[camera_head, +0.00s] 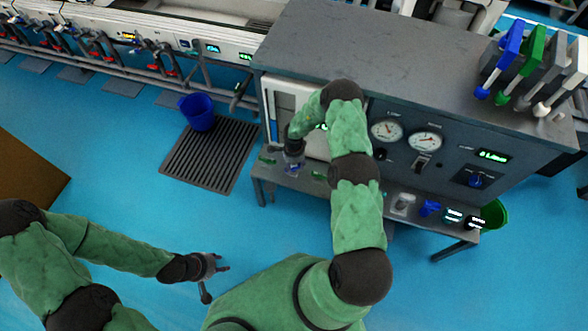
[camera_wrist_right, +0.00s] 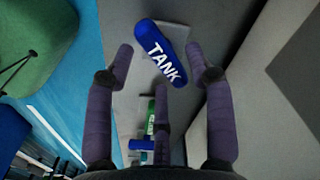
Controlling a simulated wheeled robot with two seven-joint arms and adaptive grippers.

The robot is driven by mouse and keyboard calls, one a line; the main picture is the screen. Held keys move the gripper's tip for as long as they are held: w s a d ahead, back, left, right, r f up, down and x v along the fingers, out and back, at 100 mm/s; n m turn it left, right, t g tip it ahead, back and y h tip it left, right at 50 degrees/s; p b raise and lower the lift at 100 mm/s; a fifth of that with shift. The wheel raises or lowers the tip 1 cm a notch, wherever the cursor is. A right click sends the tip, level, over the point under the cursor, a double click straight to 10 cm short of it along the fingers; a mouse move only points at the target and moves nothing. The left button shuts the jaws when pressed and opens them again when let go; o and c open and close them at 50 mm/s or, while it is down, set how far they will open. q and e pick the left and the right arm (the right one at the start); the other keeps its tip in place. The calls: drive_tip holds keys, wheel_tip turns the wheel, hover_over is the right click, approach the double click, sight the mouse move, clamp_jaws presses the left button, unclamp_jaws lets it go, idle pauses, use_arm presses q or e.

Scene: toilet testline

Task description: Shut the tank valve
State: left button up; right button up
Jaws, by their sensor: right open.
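The tank valve's blue handle (camera_wrist_right: 160,52), with white "TANK" lettering, lies at a slant in the right wrist view. My right gripper's three purple fingers (camera_wrist_right: 158,85) are spread around it, open, with no clear contact. In the head view, my right gripper (camera_head: 293,160) is at the left end of the bench's low shelf, and a bit of blue (camera_head: 292,169) shows by its fingers. My left gripper (camera_head: 222,268) hangs over the blue floor at lower left, its fingers apart and empty.
Green handles (camera_wrist_right: 150,110) and another blue handle (camera_wrist_right: 140,145) lie further along in the wrist view. The grey bench (camera_head: 400,55) with its gauge panel stands behind my right arm. A blue bucket (camera_head: 197,112) stands by a dark floor grate (camera_head: 208,155).

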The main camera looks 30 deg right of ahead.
drive_tip(key=shift+f, duration=0.65)
clamp_jaws()
